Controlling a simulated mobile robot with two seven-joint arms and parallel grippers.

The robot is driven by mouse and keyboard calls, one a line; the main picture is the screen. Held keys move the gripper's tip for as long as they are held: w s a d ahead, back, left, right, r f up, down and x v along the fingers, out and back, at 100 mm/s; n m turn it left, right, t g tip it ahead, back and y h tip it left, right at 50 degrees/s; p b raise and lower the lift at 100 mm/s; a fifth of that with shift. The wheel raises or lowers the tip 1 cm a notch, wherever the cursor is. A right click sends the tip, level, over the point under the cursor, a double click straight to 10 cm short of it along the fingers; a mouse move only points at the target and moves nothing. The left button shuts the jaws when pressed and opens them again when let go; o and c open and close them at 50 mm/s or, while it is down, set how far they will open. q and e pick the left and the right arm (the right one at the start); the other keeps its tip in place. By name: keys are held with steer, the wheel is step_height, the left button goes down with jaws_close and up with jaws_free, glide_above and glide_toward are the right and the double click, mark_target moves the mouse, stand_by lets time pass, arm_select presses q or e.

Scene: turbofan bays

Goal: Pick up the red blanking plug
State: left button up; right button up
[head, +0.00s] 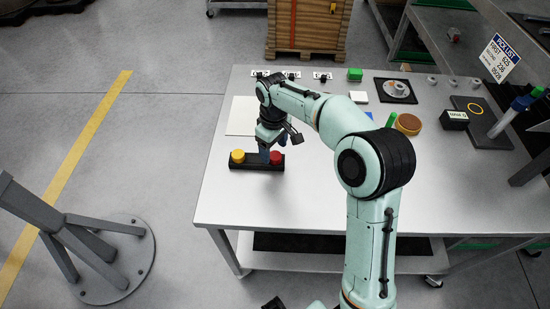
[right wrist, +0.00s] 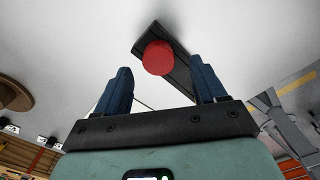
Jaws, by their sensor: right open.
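The red blanking plug (head: 276,157) is a short round cap at the right end of a narrow black holder (head: 256,166) on the table. A yellow plug (head: 238,156) sits at the holder's left end. My right gripper (head: 270,153) is over the holder's right end, pointing down. In the right wrist view its two blue fingers are spread and empty, and the red plug (right wrist: 159,57) shows between and beyond their tips. I cannot see contact. Only a dark piece at the head view's bottom edge may be my left gripper; its jaws cannot be made out.
A white sheet (head: 241,115) lies behind the holder. A green block (head: 355,74), a black plate with a round part (head: 396,90) and a brown round item (head: 408,124) stand farther right. The table's front left is clear.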

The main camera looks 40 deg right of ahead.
steer(key=shift+f, duration=1.45)
steer(key=c, duration=1.1)
steer(key=shift+w+r, duration=0.1)
steer(key=shift+r, duration=0.1)
